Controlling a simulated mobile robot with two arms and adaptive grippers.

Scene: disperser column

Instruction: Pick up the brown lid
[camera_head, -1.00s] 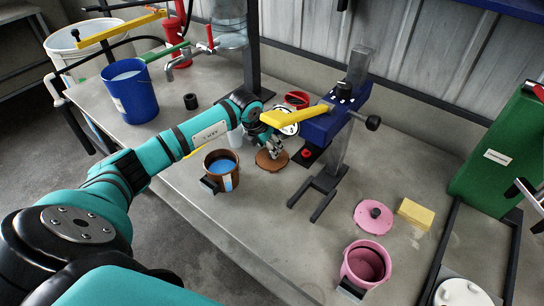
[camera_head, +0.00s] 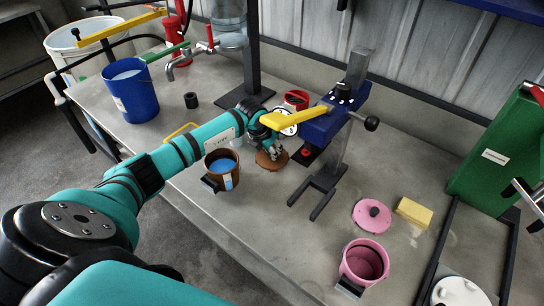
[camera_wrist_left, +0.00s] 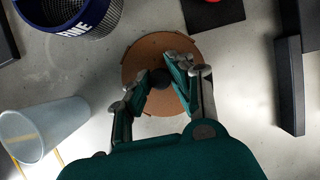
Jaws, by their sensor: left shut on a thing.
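The brown lid (camera_head: 272,160) is a round disc with a dark knob, close to the table top, to the right of the brown pot (camera_head: 221,169) with blue contents. It also shows in the left wrist view (camera_wrist_left: 139,64), with the knob (camera_wrist_left: 160,78) between my fingers. My left gripper (camera_head: 276,150) is shut on the lid's knob from above. In the left wrist view my left gripper (camera_wrist_left: 162,84) has its fingertips on both sides of the knob. I cannot tell whether the lid touches the table.
The disperser stand (camera_head: 318,190) with its yellow lever (camera_head: 293,118) stands just right of the lid. A pink lid (camera_head: 372,217), pink pot (camera_head: 364,262) and yellow sponge (camera_head: 414,213) lie further right.

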